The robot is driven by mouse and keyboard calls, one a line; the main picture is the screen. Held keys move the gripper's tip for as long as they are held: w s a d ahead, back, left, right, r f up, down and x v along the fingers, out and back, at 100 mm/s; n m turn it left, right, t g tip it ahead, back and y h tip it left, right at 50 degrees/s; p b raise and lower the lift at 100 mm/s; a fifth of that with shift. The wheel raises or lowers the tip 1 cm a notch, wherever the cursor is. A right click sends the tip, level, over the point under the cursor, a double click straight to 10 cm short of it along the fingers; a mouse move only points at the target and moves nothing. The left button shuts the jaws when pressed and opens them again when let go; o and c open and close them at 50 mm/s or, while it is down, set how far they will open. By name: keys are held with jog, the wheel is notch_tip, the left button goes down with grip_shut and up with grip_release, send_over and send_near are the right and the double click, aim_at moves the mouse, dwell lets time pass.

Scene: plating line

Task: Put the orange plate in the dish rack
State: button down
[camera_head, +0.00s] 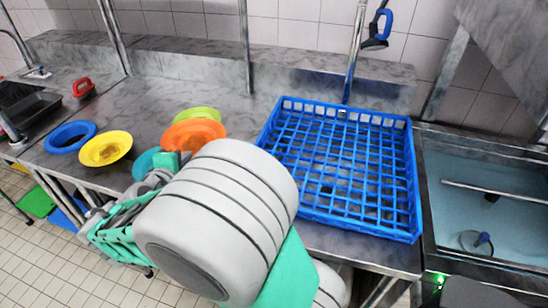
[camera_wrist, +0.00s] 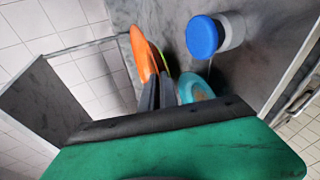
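The orange plate (camera_head: 193,133) is on the metal counter, in front of a lime-green plate (camera_head: 203,114). In the wrist view the orange plate (camera_wrist: 141,52) shows nearly edge-on at my fingertips. My gripper (camera_wrist: 158,82) has its dark fingers close together, right at the orange plate's near edge. Whether they grip its rim or only stand beside it cannot be made out. In the head view my arm hides the fingers. The blue dish rack (camera_head: 318,208) stands on the counter to the right, with no dishes visible in it.
A teal plate (camera_head: 144,164) lies close to my gripper. A yellow plate (camera_head: 105,148) and a blue plate (camera_head: 70,137) lie farther left. A blue-topped cylinder (camera_wrist: 203,37) shows in the wrist view. A water-filled sink (camera_head: 485,205) is right of the rack.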

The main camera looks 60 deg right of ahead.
jog(key=s+d+r+m+g+h+b, duration=0.1)
jog(key=s+d+r+m+g+h, duration=0.1)
jog(key=s+d+m+g, duration=0.45)
jog(key=m+g+y+b, duration=0.1)
jog(key=m+g+b, duration=0.25)
jog(key=b, duration=0.45)
send_over(313, 181)
jog(key=shift+n+g, duration=0.3)
jog(key=shift+n, duration=0.1)
notch_tip(313, 181, down, 8)
jog(key=shift+a+f, duration=0.1)
jog(key=shift+f, duration=1.5)
